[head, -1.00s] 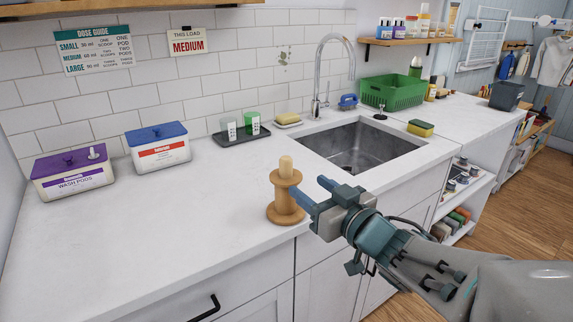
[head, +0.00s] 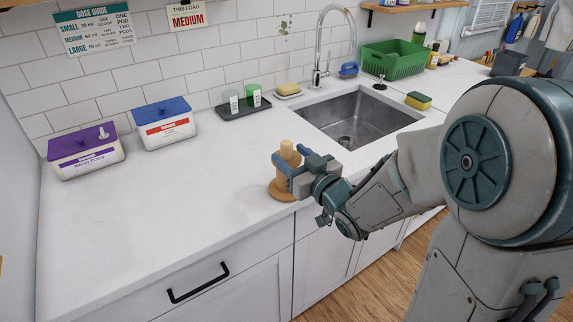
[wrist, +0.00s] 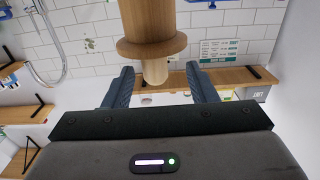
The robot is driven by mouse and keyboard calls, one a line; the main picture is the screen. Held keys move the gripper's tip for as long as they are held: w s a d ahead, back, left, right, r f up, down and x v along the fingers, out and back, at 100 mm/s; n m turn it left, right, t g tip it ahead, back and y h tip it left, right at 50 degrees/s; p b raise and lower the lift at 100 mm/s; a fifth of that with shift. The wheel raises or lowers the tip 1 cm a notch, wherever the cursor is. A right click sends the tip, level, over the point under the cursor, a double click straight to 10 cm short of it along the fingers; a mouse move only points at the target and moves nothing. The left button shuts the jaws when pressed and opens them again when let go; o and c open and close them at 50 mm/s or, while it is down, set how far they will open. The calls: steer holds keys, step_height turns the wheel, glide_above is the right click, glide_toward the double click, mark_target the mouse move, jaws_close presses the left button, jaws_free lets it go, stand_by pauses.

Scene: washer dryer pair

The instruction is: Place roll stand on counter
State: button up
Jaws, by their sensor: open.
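The wooden roll stand (head: 285,188) stands upright on the white counter (head: 190,215), close to its front edge and left of the sink. It has a round base, a spool-like flange and a paler peg on top. My gripper (head: 290,156) is open at the stand's upper part, with its blue fingers on either side and partly hiding it. In the wrist view, which is upside down, the stand (wrist: 150,22) shows between the two spread fingertips, with gaps on both sides. I cannot tell whether any finger touches it.
Purple-lidded (head: 86,152) and blue-lidded tubs (head: 162,124) stand at the back left. A dark tray (head: 243,111) with two cups lies by the wall. The sink (head: 355,120) and green basket (head: 393,60) are to the right.

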mark_target(282, 145)
steer(key=shift+d+p+x, duration=0.2)
steer(key=shift+p+x, duration=0.4)
steer(key=shift+x, duration=2.1)
steer(key=shift+w, duration=0.15)
jaws_close()
